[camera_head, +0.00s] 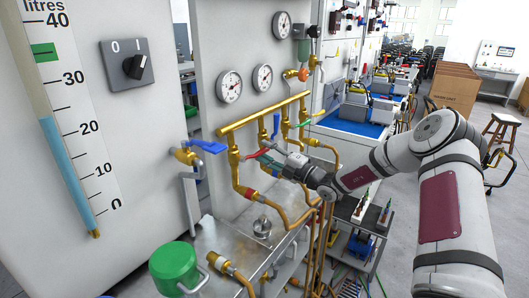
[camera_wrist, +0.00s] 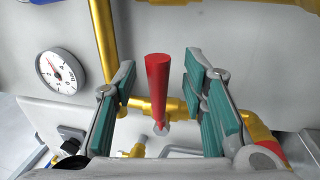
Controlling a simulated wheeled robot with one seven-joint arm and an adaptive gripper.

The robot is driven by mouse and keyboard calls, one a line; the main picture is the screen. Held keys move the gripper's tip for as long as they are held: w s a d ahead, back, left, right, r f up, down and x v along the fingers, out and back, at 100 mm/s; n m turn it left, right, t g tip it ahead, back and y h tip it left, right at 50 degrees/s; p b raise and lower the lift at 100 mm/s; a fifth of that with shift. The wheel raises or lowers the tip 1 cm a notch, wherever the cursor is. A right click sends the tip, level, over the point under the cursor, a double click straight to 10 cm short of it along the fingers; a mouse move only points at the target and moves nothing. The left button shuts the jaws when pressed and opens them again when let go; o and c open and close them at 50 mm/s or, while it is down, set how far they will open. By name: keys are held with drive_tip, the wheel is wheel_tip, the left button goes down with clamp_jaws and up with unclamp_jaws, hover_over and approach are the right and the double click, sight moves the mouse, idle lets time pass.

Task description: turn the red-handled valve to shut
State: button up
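The red-handled valve sits on a brass pipe branch below the brass manifold. Its red handle (camera_head: 249,156) shows in the head view just left of my gripper (camera_head: 270,152), sticking out sideways from the upright pipe. In the wrist view the red handle (camera_wrist: 157,82) stands between the two green-padded fingers of my gripper (camera_wrist: 164,100). There is clear space on both sides of the handle, so the gripper is open and not holding it. The handle's base meets a brass fitting (camera_wrist: 143,104) behind the fingers. Part of the valve body is hidden by my gripper in the head view.
Blue-handled valves, one with a blue lever (camera_head: 208,146), and a green-handled valve sit on neighbouring pipes. The brass manifold (camera_head: 262,114) runs above. A steel bench (camera_head: 222,236) with a green container (camera_head: 174,267) lies below. A pressure gauge (camera_wrist: 60,72) is left in the wrist view.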

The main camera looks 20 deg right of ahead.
drive_tip(key=v, duration=1.1)
drive_tip(key=s+a+r+n+g+h, duration=0.1)
drive_tip(key=s+a+r+n+g, duration=0.2)
drive_tip(key=s+a+n+g, duration=0.65)
drive_tip(key=s+a+r+n+g, duration=0.3)
drive_tip(key=s+a+n+g, duration=0.3)
drive_tip(key=a+n, duration=0.65)
drive_tip(key=s+d+r+n+t+h, duration=0.1)
drive_tip(key=s+d+r+n+h, duration=0.1)
drive_tip(key=s+n, duration=0.5)
drive_tip(key=s+d+r+n+t+h, duration=0.2)
drive_tip(key=s+d+r+n+h, duration=0.1)
drive_tip(key=s+n, duration=0.5)
drive_tip(key=s+d+r+n+t+h, duration=0.1)
drive_tip(key=s+d+r+n+h, duration=0.2)
drive_tip(key=s+n, duration=0.5)
drive_tip(key=r+n+h, duration=0.1)
drive_tip(key=n+h, duration=0.1)
drive_tip(key=shift+h, duration=0.4)
